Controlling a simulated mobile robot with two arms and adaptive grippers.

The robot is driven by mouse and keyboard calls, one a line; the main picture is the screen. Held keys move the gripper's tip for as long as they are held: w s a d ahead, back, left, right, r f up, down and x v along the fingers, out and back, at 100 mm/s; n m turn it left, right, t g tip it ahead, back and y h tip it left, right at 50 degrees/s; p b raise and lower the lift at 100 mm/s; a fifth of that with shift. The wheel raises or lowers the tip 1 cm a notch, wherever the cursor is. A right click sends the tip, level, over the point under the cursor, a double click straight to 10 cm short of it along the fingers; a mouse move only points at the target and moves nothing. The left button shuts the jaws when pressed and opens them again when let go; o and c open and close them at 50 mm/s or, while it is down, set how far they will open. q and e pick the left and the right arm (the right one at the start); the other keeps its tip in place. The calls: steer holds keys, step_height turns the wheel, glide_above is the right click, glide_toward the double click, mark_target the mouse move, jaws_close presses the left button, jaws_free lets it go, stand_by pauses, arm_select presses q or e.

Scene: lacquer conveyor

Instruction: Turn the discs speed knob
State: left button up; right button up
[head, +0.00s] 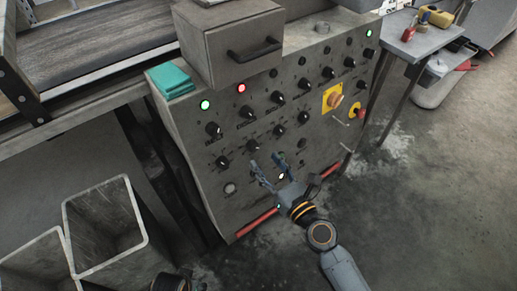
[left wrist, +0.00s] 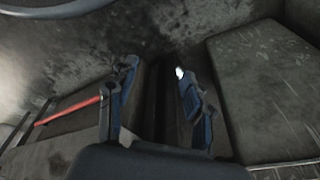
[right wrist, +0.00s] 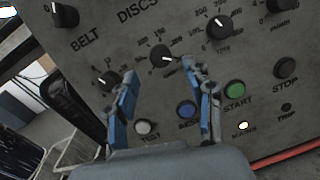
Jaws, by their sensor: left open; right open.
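The discs speed knob (right wrist: 162,57) is black with a white pointer mark, below the DISCS lettering on the grey control panel (head: 245,205). In the head view it appears to be the second knob (head: 253,146) of the lower row. My right gripper (head: 265,163) is open just below and in front of it. In the right wrist view its fingers (right wrist: 150,80) are spread, with the knob beyond the tips, nearer the right finger. No contact shows. My left gripper (left wrist: 158,85) is open and empty, low near the panel's base; only part of that arm shows in the head view.
The belt knob (right wrist: 108,80) is close to the left finger. Below are a white button (right wrist: 146,127), a blue button (right wrist: 187,110) and the green START button (right wrist: 236,90). A red bar (head: 256,223) runs along the panel's bottom. Grey bins (head: 106,230) stand at left.

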mark_target(255, 148)
arm_select(q)
steer(key=shift+s+f, duration=0.2)
steer(key=shift+f, duration=0.35)
arm_select(e)
steer(key=x, duration=0.5)
steer(key=shift+s, duration=0.1)
jaws_close()
steer(key=shift+d+f+n, duration=0.1)
steer(key=shift+n, duration=0.2)
